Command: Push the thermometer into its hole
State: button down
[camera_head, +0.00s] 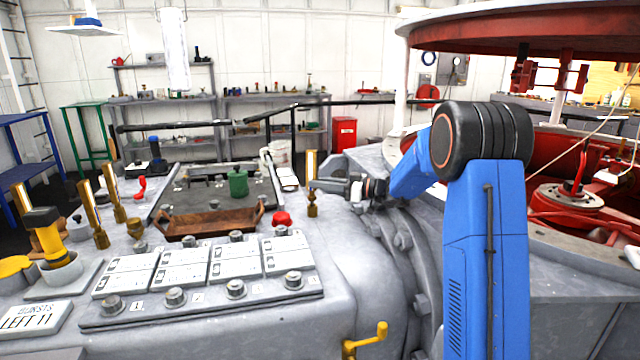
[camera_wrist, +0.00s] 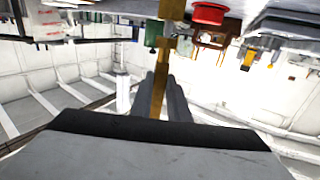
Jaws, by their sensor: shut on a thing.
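A brass thermometer (camera_head: 312,164) stands near upright over the right part of the grey deck, with a thicker brass foot. My gripper (camera_head: 318,187) reaches in from the right and is shut on it partway up. In the wrist view, the thermometer's gold strip (camera_wrist: 158,92) runs between the grey fingers of my gripper (camera_wrist: 170,98). The wrist picture is upside down. The hole is hidden, and I cannot tell how deep the foot sits. Similar brass thermometers (camera_head: 89,205) stand at the left of the deck.
A red knob (camera_head: 281,218) and a brown wooden tray (camera_head: 212,223) lie left of the thermometer. A green canister (camera_head: 238,182) stands behind the tray. White label panels with several knobs (camera_head: 235,288) fill the front. A large bolted flange (camera_head: 405,243) lies below my arm.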

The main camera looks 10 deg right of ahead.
jog(key=shift+f, duration=0.45)
dwell(1.0)
jog(key=c, duration=1.6)
grip_release()
